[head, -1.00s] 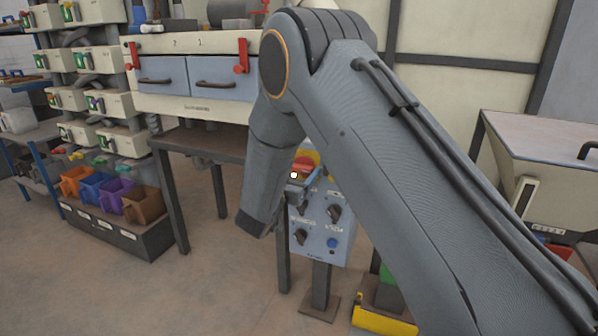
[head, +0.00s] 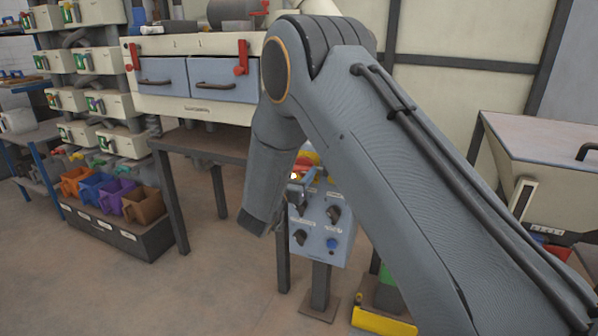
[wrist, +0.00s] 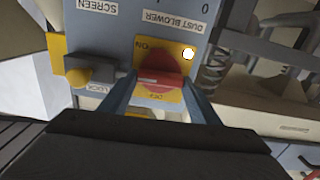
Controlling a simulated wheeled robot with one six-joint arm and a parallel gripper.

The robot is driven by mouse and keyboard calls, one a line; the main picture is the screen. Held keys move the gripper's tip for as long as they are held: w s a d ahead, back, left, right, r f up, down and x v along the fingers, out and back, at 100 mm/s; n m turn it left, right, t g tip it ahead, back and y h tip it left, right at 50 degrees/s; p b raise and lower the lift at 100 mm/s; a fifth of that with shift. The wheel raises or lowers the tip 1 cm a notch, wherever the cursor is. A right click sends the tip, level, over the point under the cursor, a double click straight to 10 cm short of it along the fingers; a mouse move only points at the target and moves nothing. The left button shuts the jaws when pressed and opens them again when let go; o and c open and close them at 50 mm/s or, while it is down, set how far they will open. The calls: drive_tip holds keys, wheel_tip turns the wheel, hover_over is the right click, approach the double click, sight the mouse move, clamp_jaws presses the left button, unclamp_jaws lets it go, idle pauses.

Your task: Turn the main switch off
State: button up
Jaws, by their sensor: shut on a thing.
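The main switch, a red rotary knob (wrist: 160,72) on a yellow plate (wrist: 176,98), faces me in the wrist view. Its raised red bar lies across the picture between my fingers. My gripper (wrist: 160,88) is shut on the knob, one blue-grey finger on each side. In the head view the red and yellow of the switch (head: 309,159) show at the box top, partly covered by my wrist and arm.
A small pale lamp (wrist: 188,54) glows beside the knob. The blue control box (head: 322,226) carries several black knobs and a blue button. A yellow-backed knob (wrist: 76,75) sits left in the wrist view. A bench (head: 200,146) stands behind left; bins (head: 140,206) are farther left.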

drive_tip(key=n+p, duration=0.3)
drive_tip(key=n, duration=0.1)
drive_tip(key=shift+a+r+n, duration=0.1)
drive_tip(key=shift+n, duration=0.3)
drive_tip(key=n+p, duration=0.2)
drive_tip(key=n, duration=0.2)
drive_tip(key=shift+p, duration=0.4)
drive_tip(key=n, duration=0.2)
drive_tip(key=n+p, duration=0.1)
drive_tip(key=n, duration=0.1)
drive_tip(key=shift+a+f+n+p, duration=0.1)
drive_tip(key=shift+f+n+p, duration=0.1)
drive_tip(key=shift+n+p, duration=0.15)
drive_tip(key=shift+w+f+n+p, duration=0.1)
drive_tip(key=shift+n+p, duration=0.3)
drive_tip(key=shift+n, duration=1.45)
drive_tip(key=o, duration=1)
drive_tip(key=shift+o, duration=0.2)
